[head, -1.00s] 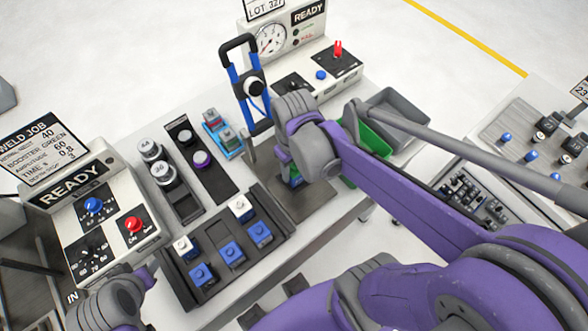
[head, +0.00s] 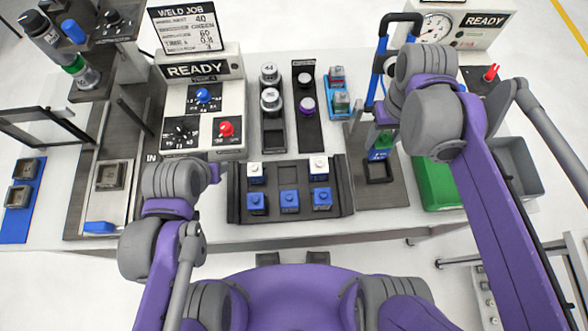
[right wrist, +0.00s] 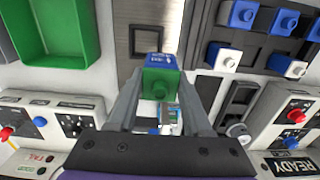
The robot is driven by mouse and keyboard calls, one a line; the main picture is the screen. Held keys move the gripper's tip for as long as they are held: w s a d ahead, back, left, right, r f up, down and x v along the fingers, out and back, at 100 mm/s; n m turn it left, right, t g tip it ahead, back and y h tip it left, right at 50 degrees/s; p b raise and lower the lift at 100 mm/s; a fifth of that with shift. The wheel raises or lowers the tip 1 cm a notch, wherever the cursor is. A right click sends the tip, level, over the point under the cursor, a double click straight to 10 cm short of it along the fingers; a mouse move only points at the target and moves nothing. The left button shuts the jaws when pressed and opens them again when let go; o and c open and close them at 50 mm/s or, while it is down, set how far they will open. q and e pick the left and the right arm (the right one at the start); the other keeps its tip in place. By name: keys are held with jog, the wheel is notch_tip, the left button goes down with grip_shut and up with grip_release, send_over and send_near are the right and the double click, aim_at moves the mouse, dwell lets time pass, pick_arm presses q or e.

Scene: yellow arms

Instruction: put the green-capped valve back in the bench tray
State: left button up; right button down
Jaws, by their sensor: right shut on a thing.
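The green-capped valve (head: 384,139) has a green cap and a blue body. My right gripper (right wrist: 160,95) is shut on it, with one finger on each side of the green cap in the right wrist view (right wrist: 160,82). In the head view the right wrist partly hides the valve, which shows just behind the square nest of a dark plate. The bench tray (head: 236,212) is dark, at the middle front of the bench, left of the valve. It holds white-capped and blue-capped valves; its back middle place looks empty. My left gripper (head: 213,173) is left of the tray; its fingers are hidden.
A dark plate with a square nest (head: 380,172) lies right of the tray. A blue-framed press (head: 378,75) with a black handle stands behind it. A green bin (head: 434,185) and a grey bin (head: 515,165) are at the right. Knobs stand in racks behind the tray.

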pick_arm(q)
jog(key=shift+s+f+b, duration=0.25)
jog(key=shift+f+b, duration=0.05)
jog(key=shift+f, duration=0.25)
jog(key=shift+s+f+b, duration=0.15)
jog(key=shift+f+b, duration=0.15)
jog(key=shift+f, duration=0.1)
pick_arm(e)
jog(key=s+a, duration=0.1)
jog(key=a, duration=1.9)
pick_arm(q)
jog(key=shift+s+f, duration=0.1)
jog(key=shift+f, duration=0.2)
jog(key=shift+s+f+b, duration=0.1)
jog(key=shift+f+b, duration=0.2)
jog(key=shift+b, duration=0.1)
pick_arm(e)
jog(key=shift+s+a+f, duration=0.1)
jog(key=shift+f, duration=2.45)
jog(key=shift+s+a+f, duration=0.1)
jog(key=shift+f, duration=2.45)
pick_arm(q)
jog(key=shift+f, duration=0.2)
pick_arm(e)
jog(key=shift+f, duration=0.2)
pick_arm(q)
jog(key=shift+r, duration=0.1)
pick_arm(e)
jog(key=shift+c, duration=1.7)
grip_release()
